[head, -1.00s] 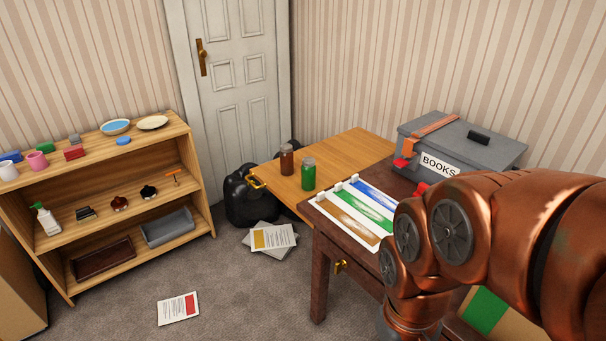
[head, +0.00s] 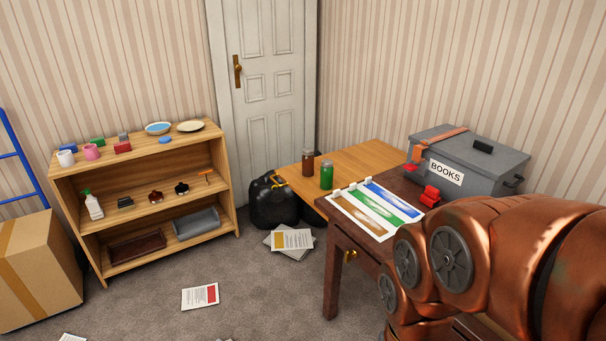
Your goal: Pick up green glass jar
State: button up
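The green glass jar (head: 326,175) stands upright on the light wooden tabletop (head: 366,156), near its left front edge. It has a greyish lid. A brown jar (head: 308,162) stands just behind it to the left, a small gap apart. My copper-coloured arm fills the lower right of the head view, in front of the dark table and well to the right of the jar. My gripper is outside the view.
A sheet with brown, green and blue stripes (head: 375,209) lies right of the jar. A grey BOOKS box (head: 474,155) stands behind it, with red items in front. A shelf (head: 140,202), a black bag (head: 270,203), papers (head: 200,297) and a carton (head: 40,268) stand or lie around the grey carpet.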

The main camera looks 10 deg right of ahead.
aim_at(327, 169)
jog(key=u, duration=0.95)
jog(key=i, duration=1.4)
jog(key=u, duration=0.4)
jog(key=i, duration=1.35)
jog(key=z, duration=1.5)
jog(key=i, duration=0.75)
jog(key=z, duration=0.8)
